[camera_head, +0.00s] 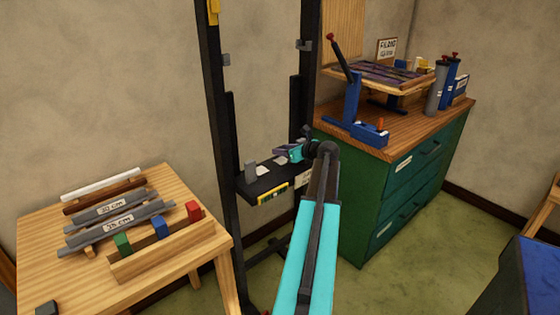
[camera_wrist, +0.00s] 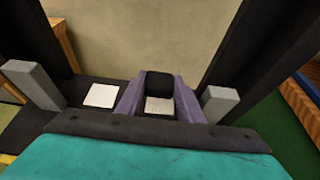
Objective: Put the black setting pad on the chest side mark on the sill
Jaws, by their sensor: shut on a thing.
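My gripper (camera_wrist: 160,84) has purple fingers, shut on the black setting pad (camera_wrist: 160,80) in the wrist view. In the head view my gripper (camera_head: 284,151) is over the right, chest-side part of the black sill (camera_head: 250,188); the pad cannot be made out there. A white square mark (camera_wrist: 159,105) shows between the fingers, just below the pad in the picture. A second white mark (camera_wrist: 101,95) lies bare to its left on the sill. Whether the pad touches the sill I cannot tell.
Grey upright blocks stand at the sill's left (camera_wrist: 34,84) and right (camera_wrist: 220,103). Dark frame posts (camera_head: 222,110) rise at both ends. The green chest (camera_head: 385,190) is to the right, a wooden table (camera_head: 60,290) with bars and coloured blocks to the left.

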